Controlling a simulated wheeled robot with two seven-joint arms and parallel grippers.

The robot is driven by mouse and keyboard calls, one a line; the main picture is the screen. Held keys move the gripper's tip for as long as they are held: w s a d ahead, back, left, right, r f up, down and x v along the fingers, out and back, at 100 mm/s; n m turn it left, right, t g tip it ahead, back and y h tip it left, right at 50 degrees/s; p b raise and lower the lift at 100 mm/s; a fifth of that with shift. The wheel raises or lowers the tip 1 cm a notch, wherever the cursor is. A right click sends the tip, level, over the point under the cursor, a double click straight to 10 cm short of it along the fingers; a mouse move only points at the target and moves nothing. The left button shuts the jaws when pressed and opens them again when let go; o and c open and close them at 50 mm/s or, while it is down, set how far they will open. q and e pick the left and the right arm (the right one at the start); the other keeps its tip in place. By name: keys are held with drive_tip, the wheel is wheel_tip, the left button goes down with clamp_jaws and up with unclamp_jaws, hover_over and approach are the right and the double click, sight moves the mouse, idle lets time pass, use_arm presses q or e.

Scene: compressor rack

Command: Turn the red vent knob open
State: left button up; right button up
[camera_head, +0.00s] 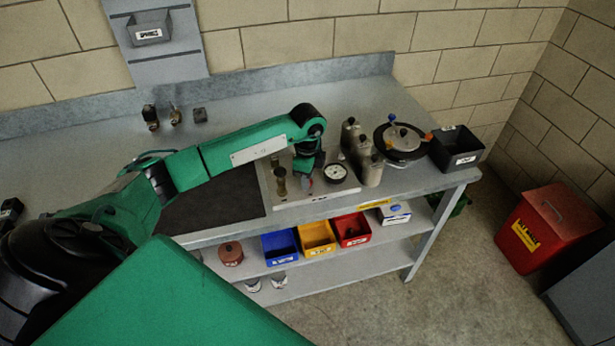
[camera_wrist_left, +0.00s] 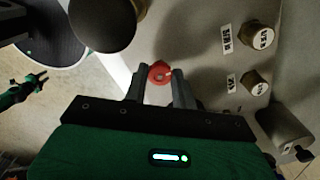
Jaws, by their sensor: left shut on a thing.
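The red vent knob (camera_wrist_left: 159,73) shows in the left wrist view between the two grey fingertips of my left gripper (camera_wrist_left: 160,88). The fingers stand on either side of it and are shut on it. In the head view my left gripper (camera_head: 304,180) reaches down over the grey manifold plate (camera_head: 290,212) on the bench. There the knob is mostly covered by the gripper, and its turn angle is not clear. A small green arm with a dark pronged end (camera_wrist_left: 40,77), which looks like my right one, shows at the left wrist view's edge, too small to read.
A gauge (camera_head: 335,173), a brass fitting (camera_head: 281,181) and several grey cylinders (camera_head: 372,169) stand close around the gripper. A dark round pot (camera_head: 403,155) and a black bin (camera_head: 456,150) are farther right. A dark mat (camera_head: 215,203) lies left.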

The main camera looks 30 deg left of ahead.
use_arm(q)
drive_tip(key=shift+r, duration=0.15)
drive_tip(key=o, duration=1)
wheel_tip(320, 180, up, 14)
drive_tip(key=b, duration=0.3)
drive_tip(key=shift+f, duration=0.2)
